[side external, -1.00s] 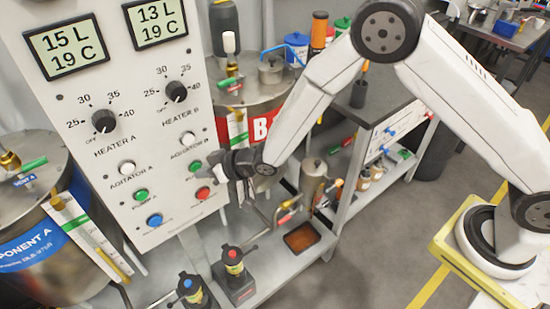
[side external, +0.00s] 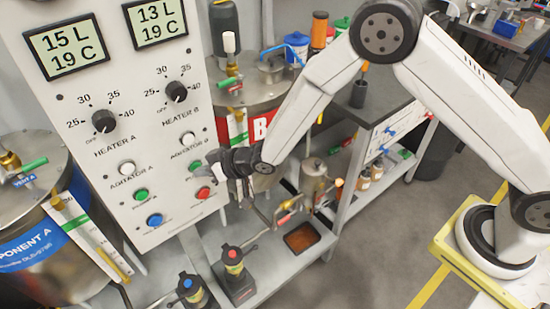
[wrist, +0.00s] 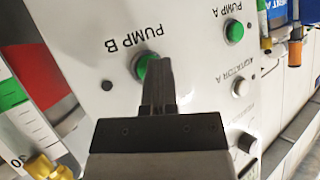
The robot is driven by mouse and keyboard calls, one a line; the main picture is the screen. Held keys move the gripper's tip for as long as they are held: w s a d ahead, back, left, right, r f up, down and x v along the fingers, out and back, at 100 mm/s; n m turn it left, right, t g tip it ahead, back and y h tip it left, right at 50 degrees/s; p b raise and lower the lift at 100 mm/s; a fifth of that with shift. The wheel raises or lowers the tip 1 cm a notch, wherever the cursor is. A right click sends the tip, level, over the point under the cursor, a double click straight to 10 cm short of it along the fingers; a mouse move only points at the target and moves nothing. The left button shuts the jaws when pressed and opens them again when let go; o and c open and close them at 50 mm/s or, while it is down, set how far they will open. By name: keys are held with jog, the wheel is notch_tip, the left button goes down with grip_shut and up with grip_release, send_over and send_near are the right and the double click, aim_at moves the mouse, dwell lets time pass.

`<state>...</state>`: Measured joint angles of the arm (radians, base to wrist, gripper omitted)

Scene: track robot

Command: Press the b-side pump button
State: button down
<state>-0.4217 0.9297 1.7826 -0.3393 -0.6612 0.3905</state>
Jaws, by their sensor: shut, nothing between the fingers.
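The green pump B button (wrist: 145,66) is on the white control panel, beside the upside-down "PUMP B" label in the wrist view. In the side view the pump B button (side external: 195,166) shows just left of my gripper (side external: 212,163). My gripper (wrist: 163,65) is shut and empty. In the wrist view its fingertips overlap the button's right edge and hide part of it. I cannot tell whether they touch it. The similar green pump A button (wrist: 234,31) is to the right in the wrist view and also shows in the side view (side external: 141,195).
The panel (side external: 60,130) also carries heater knobs (side external: 177,92), white agitator buttons (side external: 188,138), a red button (side external: 203,192) and a blue button (side external: 154,220). Below are a red-topped valve (side external: 233,262) and pipework. A component A tank (side external: 30,190) stands at left.

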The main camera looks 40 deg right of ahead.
jog(key=shift+s, duration=0.4)
jog(key=s, duration=0.5)
jog(key=shift+s, duration=0.4)
dwell(0.4)
jog(key=shift+d+r, duration=0.1)
jog(key=s+d+r+m+g+h, duration=0.1)
jog(key=s+d+r+h, duration=0.15)
jog(key=d, duration=0.45)
jog(key=s+d+r+m+g+h, duration=0.1)
jog(key=s+d+r+g+h, duration=0.15)
jog(key=d, duration=0.55)
jog(key=s+d+r+m+g+h, duration=0.1)
jog(key=s+d+r+m+h, duration=0.1)
jog(key=s+d, duration=0.35)
jog(key=s+d+r+g, duration=0.2)
jog(key=s+d, duration=0.4)
jog(key=s, duration=0.1)
jog(key=shift+s+d+m+g+h, duration=0.15)
jog(key=shift+d+m+g+h, duration=0.15)
jog(key=shift+d+m+g, duration=0.1)
